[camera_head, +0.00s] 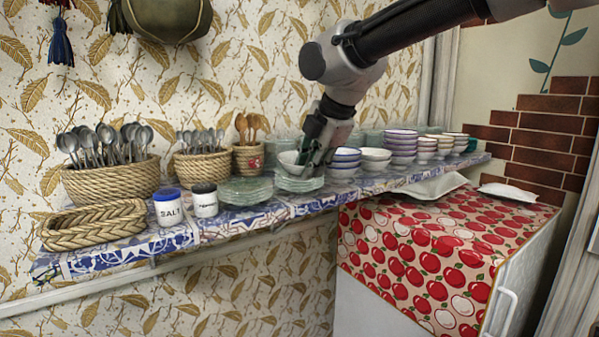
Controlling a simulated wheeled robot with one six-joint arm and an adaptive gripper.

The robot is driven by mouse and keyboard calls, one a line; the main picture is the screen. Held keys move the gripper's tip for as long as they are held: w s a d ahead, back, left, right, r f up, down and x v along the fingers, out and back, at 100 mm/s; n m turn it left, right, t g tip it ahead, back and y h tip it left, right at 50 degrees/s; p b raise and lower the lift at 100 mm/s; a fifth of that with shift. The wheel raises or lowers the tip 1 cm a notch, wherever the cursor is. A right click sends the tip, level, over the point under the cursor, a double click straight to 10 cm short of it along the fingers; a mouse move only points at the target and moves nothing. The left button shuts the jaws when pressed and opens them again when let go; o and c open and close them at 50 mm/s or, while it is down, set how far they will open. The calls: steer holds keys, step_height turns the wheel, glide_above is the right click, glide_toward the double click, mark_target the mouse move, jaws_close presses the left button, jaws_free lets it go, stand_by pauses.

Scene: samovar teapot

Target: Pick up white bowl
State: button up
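My gripper (309,165) points down over the shelf, left of the blue-striped bowls. A pale whitish bowl (290,159) shows at its left side, above a stack of glass plates (298,184). The gripper covers the bowl's right part, and I cannot tell whether the fingers touch it. The finger gap is hidden. Stacked white bowls (375,161) stand to the right of the gripper, beside blue-rimmed white bowls (345,158).
Striped bowls (401,143) continue to the right along the narrow patterned shelf (250,220). Left are another glass plate stack (245,191), salt jar (168,208), pepper jar (204,201) and baskets of spoons (112,184). An apple-print cloth (440,250) covers a lower surface.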

jaws_close()
